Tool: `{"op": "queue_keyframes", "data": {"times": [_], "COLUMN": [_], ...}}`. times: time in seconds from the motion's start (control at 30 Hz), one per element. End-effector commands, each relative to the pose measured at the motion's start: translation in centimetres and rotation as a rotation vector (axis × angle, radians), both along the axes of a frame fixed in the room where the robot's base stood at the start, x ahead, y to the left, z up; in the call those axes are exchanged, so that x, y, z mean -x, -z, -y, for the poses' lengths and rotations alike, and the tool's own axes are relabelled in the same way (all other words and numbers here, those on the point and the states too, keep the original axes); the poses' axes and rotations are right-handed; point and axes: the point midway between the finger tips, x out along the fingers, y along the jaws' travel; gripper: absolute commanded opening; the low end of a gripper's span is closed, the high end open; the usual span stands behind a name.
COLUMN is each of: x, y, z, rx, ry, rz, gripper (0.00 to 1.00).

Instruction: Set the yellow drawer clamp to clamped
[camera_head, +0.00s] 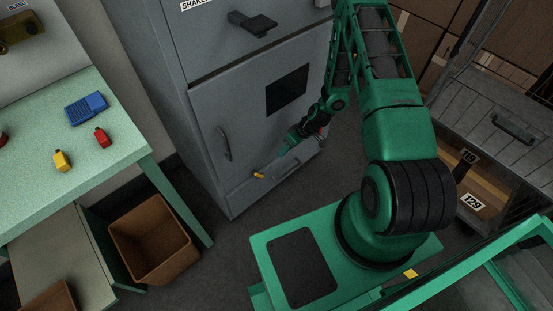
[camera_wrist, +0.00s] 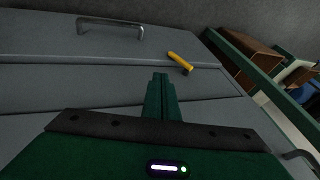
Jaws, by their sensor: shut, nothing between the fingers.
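The yellow drawer clamp (camera_head: 258,175) is a small lever low on the grey cabinet's front in the head view. In the wrist view the clamp (camera_wrist: 180,62) is a yellow handle with a dark end, lying at a slant on the grey panel. My gripper (camera_head: 285,151) is close in front of the cabinet, above and to the right of the clamp. In the wrist view my gripper (camera_wrist: 161,78) is shut and empty, its fingertips just left of the clamp and apparently apart from it.
The grey cabinet (camera_head: 207,130) has a door handle (camera_head: 224,143) and a dark window. A green table (camera_head: 120,140) with small red, yellow and blue items stands at left, a brown bin (camera_head: 150,240) beneath it. A drawer unit (camera_head: 510,130) stands at right.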

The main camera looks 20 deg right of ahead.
Motion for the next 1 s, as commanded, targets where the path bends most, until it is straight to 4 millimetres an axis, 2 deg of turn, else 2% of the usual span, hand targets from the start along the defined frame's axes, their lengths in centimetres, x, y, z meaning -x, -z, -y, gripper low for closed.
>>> {"op": "queue_keyframes", "data": {"times": [0.07, 0.23, 0.73, 1.0], "x": [0.2, 0.1, -1.6, -0.7], "y": [-0.4, 0.6, 8.4, 10.0], "z": [-0.1, -0.6, -4.6, -7.3], "rx": [-0.008, -0.008, -0.008, -0.008], "ry": [0.0, -0.003, -0.004, -0.003], "rz": [0.002, 0.0, 0.001, 0.0], "gripper": [0.0, 0.0, 0.0, 0.0]}}
